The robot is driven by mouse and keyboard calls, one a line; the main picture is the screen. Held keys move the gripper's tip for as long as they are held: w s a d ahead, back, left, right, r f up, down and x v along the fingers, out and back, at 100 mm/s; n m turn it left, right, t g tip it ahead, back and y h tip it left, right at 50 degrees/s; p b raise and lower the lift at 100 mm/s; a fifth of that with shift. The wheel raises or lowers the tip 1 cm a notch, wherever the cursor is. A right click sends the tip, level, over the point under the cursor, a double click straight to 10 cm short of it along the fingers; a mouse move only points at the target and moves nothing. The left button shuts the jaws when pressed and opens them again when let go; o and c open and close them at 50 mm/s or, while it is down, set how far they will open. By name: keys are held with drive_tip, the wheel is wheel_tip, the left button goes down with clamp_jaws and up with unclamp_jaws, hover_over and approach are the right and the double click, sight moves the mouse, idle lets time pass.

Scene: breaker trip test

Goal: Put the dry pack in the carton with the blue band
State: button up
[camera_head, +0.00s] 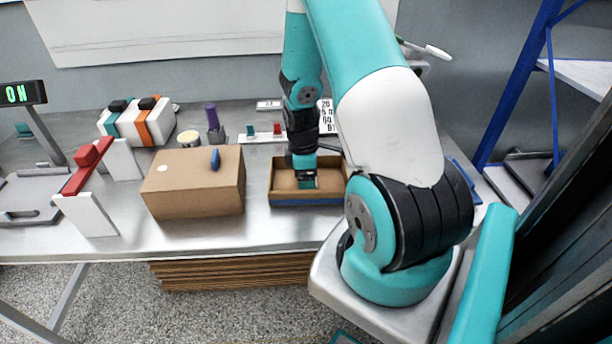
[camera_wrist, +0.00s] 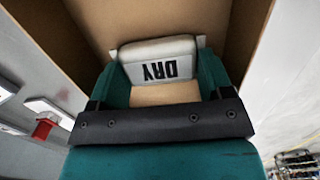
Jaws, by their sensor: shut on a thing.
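The dry pack (camera_wrist: 156,50) is a pale pouch marked "DRY" in black, upside down in the wrist view. My gripper (camera_wrist: 156,72) is shut on it, with a teal finger at each side. The open carton with the blue band (camera_head: 306,202) stands on the steel table in the head view. My gripper (camera_head: 307,183) points down inside the carton's opening there. In the wrist view, brown carton walls (camera_wrist: 243,35) surround the pack. The pack is hidden in the head view, and I cannot tell whether it touches the carton floor.
A closed brown box (camera_head: 190,190) with a blue item (camera_head: 215,159) on top stands left of the carton. A purple-topped item (camera_head: 213,120) and a jar (camera_head: 189,139) stand behind.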

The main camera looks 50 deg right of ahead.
drive_tip(key=shift+f, duration=0.15)
drive_tip(key=o, duration=0.9)
drive_tip(key=shift+r, duration=0.2)
